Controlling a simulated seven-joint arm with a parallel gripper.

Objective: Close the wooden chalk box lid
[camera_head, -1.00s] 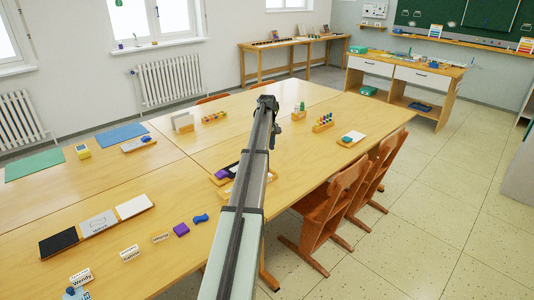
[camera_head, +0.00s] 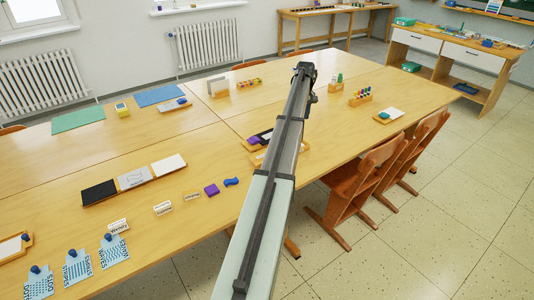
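I cannot clearly identify the wooden chalk box or its lid in the head view. A low wooden holder (camera_head: 259,157) lies on the table, partly hidden behind my arm. A purple piece and a dark flat piece show at it, and I cannot tell whether it is the chalk box. My gripper (camera_head: 305,70) is at the far end of my outstretched arm, over the far part of the table. It looks small and dark. Its fingers are too small to tell apart, and nothing is clearly seen in it.
Much of the tabletop is bare.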

